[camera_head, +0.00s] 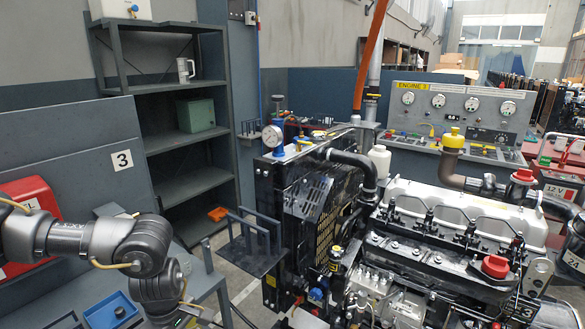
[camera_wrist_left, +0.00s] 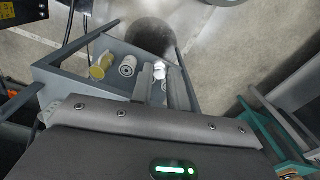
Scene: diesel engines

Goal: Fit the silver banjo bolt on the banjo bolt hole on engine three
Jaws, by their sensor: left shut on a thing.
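My left gripper (camera_wrist_left: 161,82) shows in the left wrist view, its two grey fingers closed on a small bright silver piece, which I take to be the silver banjo bolt (camera_wrist_left: 159,71). The fingers are above a grey tray (camera_wrist_left: 75,64). In the head view my left arm is at the lower left, and its gripper is out of the frame. Engine three (camera_head: 455,225), with a silver valve cover and a black block, fills the right of the head view, apart from my arm. I cannot make out the banjo bolt hole. My right gripper is in neither view.
The tray holds a yellow cylinder (camera_wrist_left: 99,68) and a white cylinder (camera_wrist_left: 127,66). A black radiator (camera_head: 315,215) with a pressure gauge (camera_head: 272,136) stands between my arm and the engine. A control panel (camera_head: 455,110) is behind, and grey shelves (camera_head: 175,140) stand at the left.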

